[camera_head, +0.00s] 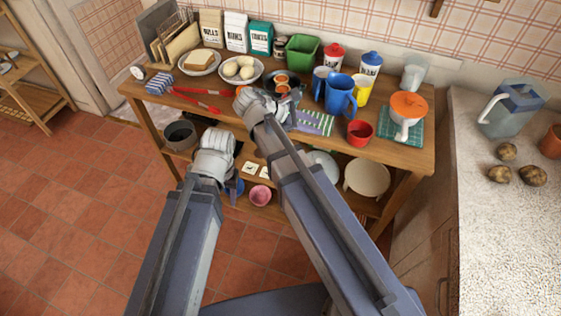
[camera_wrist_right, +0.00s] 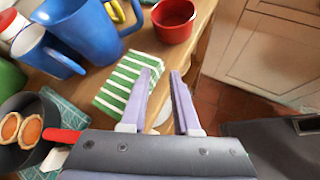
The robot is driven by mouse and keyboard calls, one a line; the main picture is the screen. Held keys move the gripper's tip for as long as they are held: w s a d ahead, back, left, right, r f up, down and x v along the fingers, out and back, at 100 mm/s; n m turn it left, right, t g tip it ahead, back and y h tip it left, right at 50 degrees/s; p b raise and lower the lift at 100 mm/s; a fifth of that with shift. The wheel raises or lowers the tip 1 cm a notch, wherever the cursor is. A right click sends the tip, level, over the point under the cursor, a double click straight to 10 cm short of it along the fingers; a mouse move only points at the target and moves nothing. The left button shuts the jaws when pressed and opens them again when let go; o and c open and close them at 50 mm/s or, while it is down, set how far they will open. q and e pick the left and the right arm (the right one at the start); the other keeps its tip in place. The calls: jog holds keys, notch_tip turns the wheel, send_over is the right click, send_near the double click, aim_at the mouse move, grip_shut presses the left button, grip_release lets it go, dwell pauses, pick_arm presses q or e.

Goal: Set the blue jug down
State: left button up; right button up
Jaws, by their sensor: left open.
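The blue jug (camera_head: 340,97) stands upright on the wooden table, among several cups. It also shows at the top left of the right wrist view (camera_wrist_right: 88,32), apart from the fingers. My right gripper (camera_wrist_right: 163,74) has its two lavender fingers apart with nothing between them, over the green-and-white striped cloth (camera_wrist_right: 118,90). In the head view, my right gripper (camera_head: 314,121) is left of and nearer than the jug. My left gripper (camera_head: 222,160) is in front of the table's near edge, well away from the jug; its fingers are mostly hidden, and it appears empty.
A pan with pastries (camera_wrist_right: 20,130) is left of the right gripper. A grey-blue pitcher (camera_head: 512,112) stands on the right counter.

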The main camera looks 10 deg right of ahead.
jog(key=s+a+f+m+y, duration=0.4)
jog(key=s+a+m, duration=0.1)
jog(key=a, duration=0.3)
jog(key=s+a+f+m+g+y, duration=0.1)
jog(key=s+a+f+m+y, duration=0.4)
jog(key=s+a, duration=0.3)
jog(key=shift+s+a+m+y, duration=0.15)
jog(key=shift+m+y, duration=0.15)
jog(key=shift+m, duration=0.5)
jog(key=shift+a, duration=0.15)
